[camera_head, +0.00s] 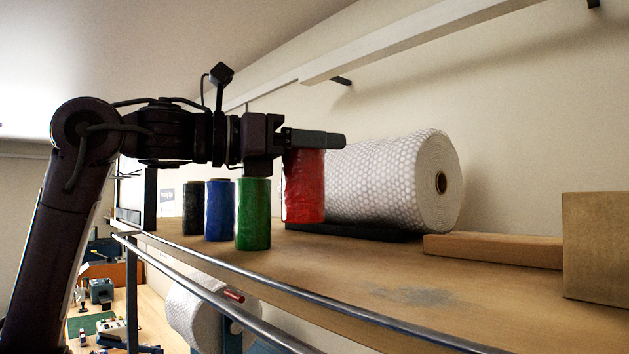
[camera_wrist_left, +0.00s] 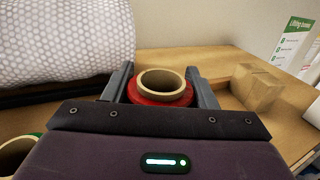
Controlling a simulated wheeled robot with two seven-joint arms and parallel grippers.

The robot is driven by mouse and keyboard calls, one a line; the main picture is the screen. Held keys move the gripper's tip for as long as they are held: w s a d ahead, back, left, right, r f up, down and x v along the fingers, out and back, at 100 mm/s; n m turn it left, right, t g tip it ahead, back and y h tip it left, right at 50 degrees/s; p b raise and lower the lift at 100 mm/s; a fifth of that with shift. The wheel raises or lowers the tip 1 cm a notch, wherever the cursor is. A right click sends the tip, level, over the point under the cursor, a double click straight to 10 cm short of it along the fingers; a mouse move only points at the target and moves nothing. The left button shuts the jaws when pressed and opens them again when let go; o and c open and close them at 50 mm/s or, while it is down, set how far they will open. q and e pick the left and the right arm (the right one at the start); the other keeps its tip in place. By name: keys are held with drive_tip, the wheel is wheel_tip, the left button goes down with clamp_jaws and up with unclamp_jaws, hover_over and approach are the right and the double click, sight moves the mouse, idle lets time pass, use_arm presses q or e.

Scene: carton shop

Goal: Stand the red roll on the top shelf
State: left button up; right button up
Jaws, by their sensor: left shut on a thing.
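The red roll (camera_head: 304,188) is upright over the wooden top shelf (camera_head: 330,262), just right of the green roll and in front of the bubble-wrap roll. My left gripper (camera_head: 318,139) is shut on the upper end of the red roll. In the left wrist view the red roll (camera_wrist_left: 161,92) shows its cardboard core between the two fingers. My right gripper is in neither view.
A green roll (camera_head: 253,214), a blue roll (camera_head: 219,211) and a black roll (camera_head: 193,208) stand left of the red one. A large bubble-wrap roll (camera_head: 395,183) lies behind. A metal rail (camera_head: 300,303) runs along the front edge.

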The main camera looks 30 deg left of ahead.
sight(315, 180)
use_arm(q)
drive_tip(key=shift+d+f, duration=0.2)
drive_tip(key=shift+f, duration=1.7)
drive_tip(key=shift+a+f, duration=0.15)
drive_tip(key=shift+f, duration=0.3)
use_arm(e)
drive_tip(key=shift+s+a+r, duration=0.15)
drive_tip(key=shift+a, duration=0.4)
use_arm(q)
drive_tip(key=shift+f, duration=0.15)
drive_tip(key=o, duration=1.1)
drive_tip(key=shift+o, duration=0.2)
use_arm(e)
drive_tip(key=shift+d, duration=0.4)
